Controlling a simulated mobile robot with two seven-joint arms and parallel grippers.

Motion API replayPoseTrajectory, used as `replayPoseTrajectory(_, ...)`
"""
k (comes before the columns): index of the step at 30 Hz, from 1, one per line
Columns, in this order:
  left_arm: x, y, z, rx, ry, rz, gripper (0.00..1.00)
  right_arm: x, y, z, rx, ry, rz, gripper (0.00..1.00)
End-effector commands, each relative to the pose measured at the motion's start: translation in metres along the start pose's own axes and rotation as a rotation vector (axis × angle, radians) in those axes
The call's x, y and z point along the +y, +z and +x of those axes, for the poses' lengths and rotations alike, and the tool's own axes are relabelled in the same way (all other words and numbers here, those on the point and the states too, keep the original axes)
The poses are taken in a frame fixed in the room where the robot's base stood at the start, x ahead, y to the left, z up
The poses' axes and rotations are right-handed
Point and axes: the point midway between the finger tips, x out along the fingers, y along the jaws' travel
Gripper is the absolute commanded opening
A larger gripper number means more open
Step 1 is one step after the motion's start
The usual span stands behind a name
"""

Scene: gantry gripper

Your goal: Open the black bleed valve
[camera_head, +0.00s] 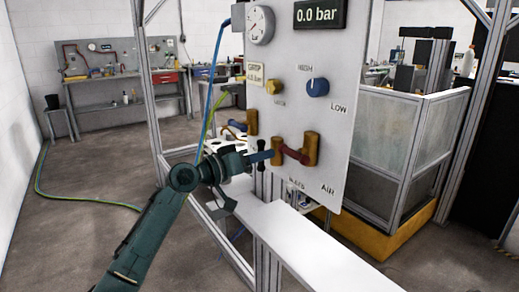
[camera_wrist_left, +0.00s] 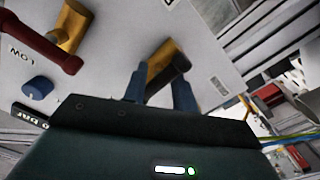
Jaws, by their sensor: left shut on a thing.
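The black bleed valve shows in the left wrist view as a brass body (camera_wrist_left: 160,60) with a black handle (camera_wrist_left: 170,76). The handle slants across between my left gripper's (camera_wrist_left: 159,92) two blue-grey fingers, which are shut on it. In the head view my left gripper (camera_head: 262,156) reaches in from the left at the lower left of the panel, and the black handle (camera_head: 262,144) is mostly hidden by the fingers. My right gripper is in neither view.
The light panel (camera_head: 345,125) also carries a red-handled valve (camera_head: 292,153) close beside, a blue knob (camera_head: 317,87), a yellow knob (camera_head: 274,87) and a round gauge (camera_head: 260,25). The display (camera_head: 320,13) reads 0.0 bar. A white ledge (camera_head: 300,240) runs below.

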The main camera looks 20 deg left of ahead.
Motion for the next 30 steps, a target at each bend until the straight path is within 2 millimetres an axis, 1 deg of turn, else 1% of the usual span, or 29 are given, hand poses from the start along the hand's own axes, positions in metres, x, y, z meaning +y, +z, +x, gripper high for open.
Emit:
replayPoseTrajectory(1,0.002,-0.004,0.0,0.004,0.0,-0.055,0.06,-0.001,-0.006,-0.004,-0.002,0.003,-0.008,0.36)
replayPoseTrajectory(7,0.001,-0.004,-0.001,0.005,0.001,-0.221,0.12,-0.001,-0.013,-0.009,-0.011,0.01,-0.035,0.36)
replayPoseTrajectory(15,0.001,-0.003,0.0,0.005,0.003,-0.382,0.21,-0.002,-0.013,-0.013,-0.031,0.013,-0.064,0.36)
replayPoseTrajectory(22,0.0,-0.001,0.0,0.004,0.003,-0.45,0.22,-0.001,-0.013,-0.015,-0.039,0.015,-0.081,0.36)
replayPoseTrajectory(30,-0.001,0.001,0.0,0.003,0.002,-0.471,0.22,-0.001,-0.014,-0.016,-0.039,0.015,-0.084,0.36)
